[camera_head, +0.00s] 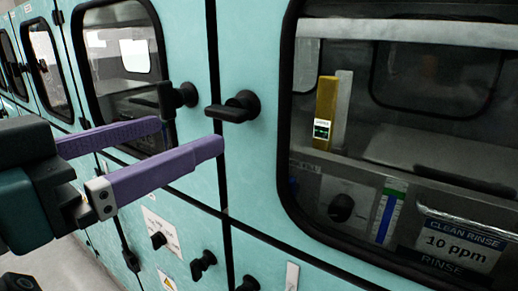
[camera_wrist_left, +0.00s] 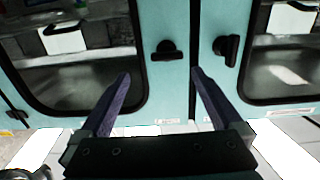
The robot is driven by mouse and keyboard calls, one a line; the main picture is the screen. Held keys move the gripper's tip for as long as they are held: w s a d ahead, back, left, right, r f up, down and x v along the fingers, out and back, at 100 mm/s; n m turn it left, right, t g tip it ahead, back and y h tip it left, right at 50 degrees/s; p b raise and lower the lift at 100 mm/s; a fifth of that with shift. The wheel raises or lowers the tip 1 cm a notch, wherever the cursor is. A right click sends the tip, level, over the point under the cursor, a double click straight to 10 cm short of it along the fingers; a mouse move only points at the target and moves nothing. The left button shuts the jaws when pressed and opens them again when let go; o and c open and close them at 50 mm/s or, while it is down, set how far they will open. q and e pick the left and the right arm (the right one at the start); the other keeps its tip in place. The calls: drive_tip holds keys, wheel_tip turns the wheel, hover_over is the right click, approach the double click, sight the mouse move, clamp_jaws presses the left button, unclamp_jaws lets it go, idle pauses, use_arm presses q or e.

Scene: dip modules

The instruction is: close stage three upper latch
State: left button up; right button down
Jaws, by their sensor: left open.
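Two black upper latches sit on either side of a door seam in the head view. The left latch (camera_head: 180,95) has an upright bar; the right latch (camera_head: 235,107) has its handle lying roughly level. I cannot tell which belongs to stage three. My left gripper (camera_head: 190,133) has purple fingers, spread and empty, in front of and just below the latches. In the left wrist view, a level-handled latch (camera_wrist_left: 167,50) lies beyond the open fingers (camera_wrist_left: 161,73), with an upright latch (camera_wrist_left: 226,47) to its right. No contact is visible. My right gripper is not in view.
The teal cabinet wall (camera_head: 258,170) runs back to the left. A large window (camera_head: 420,110) at right shows a yellow block (camera_head: 326,112) and a clean rinse sign (camera_head: 462,243) inside. Lower black knobs (camera_head: 203,263) stick out beneath the gripper.

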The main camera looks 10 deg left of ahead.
sight(220, 112)
use_arm(q)
drive_tip(key=shift+t, duration=0.3)
drive_tip(key=p+x, duration=0.1)
drive_tip(key=x, duration=0.5)
drive_tip(key=a+p+x, duration=0.1)
drive_tip(key=x, duration=0.2)
drive_tip(key=shift+w+p, duration=0.35)
drive_tip(key=shift+w, duration=0.05)
drive_tip(key=shift+w+d+f, duration=0.1)
drive_tip(key=shift+w+d, duration=0.05)
drive_tip(key=shift+w, duration=0.15)
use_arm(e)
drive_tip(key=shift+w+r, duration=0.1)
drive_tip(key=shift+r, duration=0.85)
use_arm(q)
drive_tip(key=shift+c, duration=0.2)
drive_tip(key=c, duration=1.3)
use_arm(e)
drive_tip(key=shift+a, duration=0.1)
